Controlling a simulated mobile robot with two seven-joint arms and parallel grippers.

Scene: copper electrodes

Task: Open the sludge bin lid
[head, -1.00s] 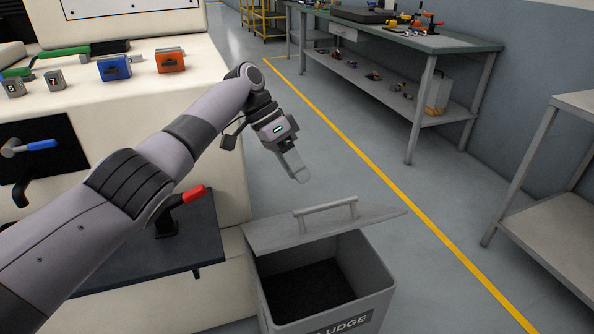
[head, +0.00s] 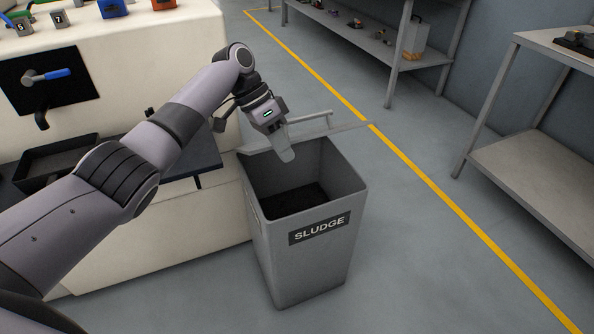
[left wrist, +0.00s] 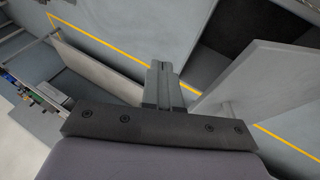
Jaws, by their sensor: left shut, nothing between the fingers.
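The grey sludge bin (head: 305,250) stands on the floor with its label facing me and its dark inside showing. Its lid (head: 345,130) is raised at the far side, seen almost edge-on in the head view, with its bar handle (head: 310,120) behind its upper edge. In the left wrist view the lid (left wrist: 265,80) is a broad grey panel at right, beside the dark bin opening (left wrist: 250,35). My left gripper (head: 287,156) is shut and empty, pointing down over the far side of the opening, close to the lid. It also shows in the wrist view (left wrist: 160,66). Contact is unclear. My right gripper is out of view.
A cream machine (head: 150,240) stands left of the bin, with a dark tray (head: 60,165) and a blue-handled lever (head: 55,74). A grey shelf unit (head: 540,165) is at right. A yellow line (head: 420,178) crosses the floor, which is clear right of the bin.

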